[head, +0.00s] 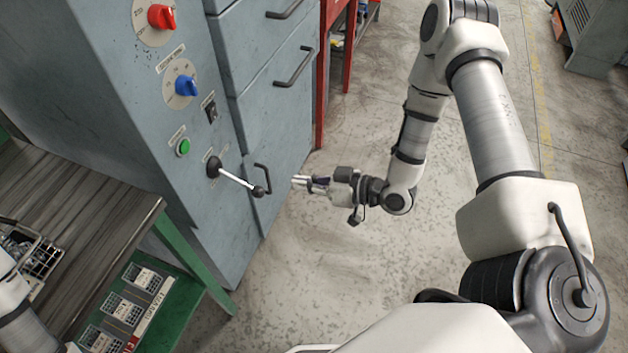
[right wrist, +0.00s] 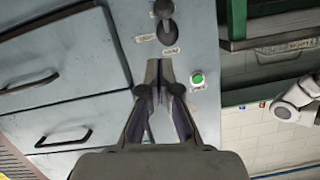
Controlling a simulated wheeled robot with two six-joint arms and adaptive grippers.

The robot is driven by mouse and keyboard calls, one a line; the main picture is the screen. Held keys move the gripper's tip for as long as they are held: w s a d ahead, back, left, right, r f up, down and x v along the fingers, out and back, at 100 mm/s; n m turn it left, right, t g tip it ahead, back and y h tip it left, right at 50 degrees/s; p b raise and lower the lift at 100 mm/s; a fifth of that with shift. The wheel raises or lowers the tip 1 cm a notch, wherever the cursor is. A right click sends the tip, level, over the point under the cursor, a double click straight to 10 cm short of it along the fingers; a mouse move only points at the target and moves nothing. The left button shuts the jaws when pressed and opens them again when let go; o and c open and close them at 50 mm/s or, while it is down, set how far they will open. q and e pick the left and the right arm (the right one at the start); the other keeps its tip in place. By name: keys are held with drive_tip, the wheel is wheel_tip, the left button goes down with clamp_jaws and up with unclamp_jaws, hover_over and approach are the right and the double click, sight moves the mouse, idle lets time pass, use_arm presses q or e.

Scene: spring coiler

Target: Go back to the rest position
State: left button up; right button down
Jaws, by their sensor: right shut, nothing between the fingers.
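My right gripper (head: 300,182) is shut and empty in the head view, just right of the lever (head: 240,181) on the grey-blue machine cabinet (head: 150,95). A small gap seems to separate its fingertips from the lever's black knob. In the right wrist view the shut fingers (right wrist: 158,66) point at the panel, with the lever (right wrist: 165,20) above them and the green button (right wrist: 197,80) to their right. My left gripper is outside the frames; only part of my left arm shows at the lower left of the head view.
A red knob (head: 161,16) and a blue knob (head: 186,86) sit on the panel. Drawers with black handles (head: 294,66) are beside it. A workbench (head: 75,200) with a wire basket (head: 38,258) stands at the left. The floor (head: 300,270) below my right gripper is clear.

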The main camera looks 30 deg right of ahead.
drive_tip(key=v, duration=0.2)
drive_tip(key=shift+s+d, duration=0.15)
drive_tip(key=shift+s, duration=0.1)
drive_tip(key=shift+f, duration=0.1)
drive_tip(key=s+a+f+g+h+p, duration=0.1)
drive_tip(key=s+a+f+g+h, duration=0.3)
drive_tip(key=s+a+f+g, duration=0.45)
drive_tip(key=s+d+f+m+g+h, duration=0.3)
drive_tip(key=s+d+f+m+h, duration=0.1)
drive_tip(key=s+d, duration=0.5)
drive_tip(key=shift+s+f+m+h, duration=0.2)
drive_tip(key=shift+s+m+h, duration=0.7)
drive_tip(key=shift+m, duration=0.2)
drive_tip(key=shift+d, duration=0.1)
